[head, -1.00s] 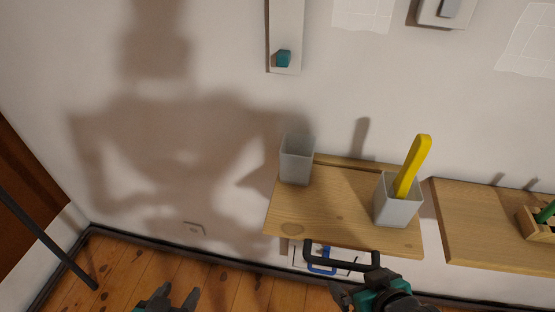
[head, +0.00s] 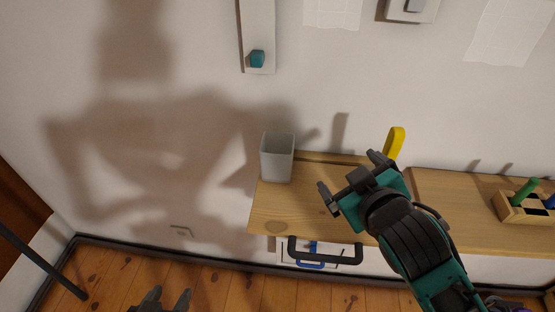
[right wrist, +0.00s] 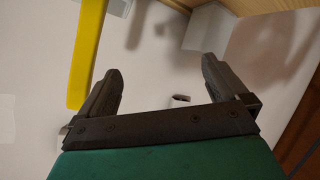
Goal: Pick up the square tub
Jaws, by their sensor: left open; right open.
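A grey square tub (head: 277,160) stands upright and empty-looking at the left end of the wooden shelf. A pale grey block-like shape, which looks like this tub (right wrist: 208,28), shows at the top of the right wrist view. A yellow handle (head: 394,143) rises behind my right arm; the second grey tub that held it is hidden there in the head view. My right gripper (head: 351,174) is open and empty above the shelf, to the right of the empty tub and apart from it. My left gripper (head: 169,298) is open and empty, low at the bottom edge.
The wooden shelf (head: 285,212) has a dark bar handle (head: 325,258) below its front edge. A second shelf (head: 455,205) at right carries a wooden holder (head: 524,212) with coloured handles. A narrow wall panel (head: 259,30) with a teal block hangs above the tub.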

